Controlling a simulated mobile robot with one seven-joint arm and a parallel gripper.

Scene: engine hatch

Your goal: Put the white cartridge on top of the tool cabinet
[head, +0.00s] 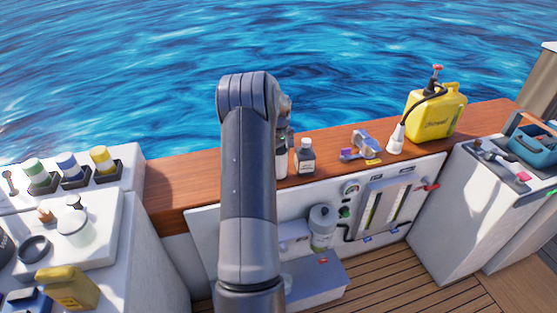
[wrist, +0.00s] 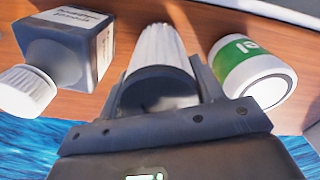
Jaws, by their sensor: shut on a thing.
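The white cartridge (wrist: 158,52) has ribbed sides and a dark round end, seen in the wrist view. My gripper (wrist: 164,88) is shut on it, with a finger on either side. In the head view my own arm hides most of the gripper and the cartridge. A white cabinet (head: 450,215) with tools on its top stands at the right; it looks like the tool cabinet, though no label confirms this.
A dark bottle (wrist: 75,50) with a white cap and a green-labelled white can (wrist: 248,65) flank the cartridge closely. On the wooden ledge (head: 330,175) stand a purple-grey part (head: 360,146) and a yellow jug (head: 437,115). A blue toolbox (head: 535,145) is at far right.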

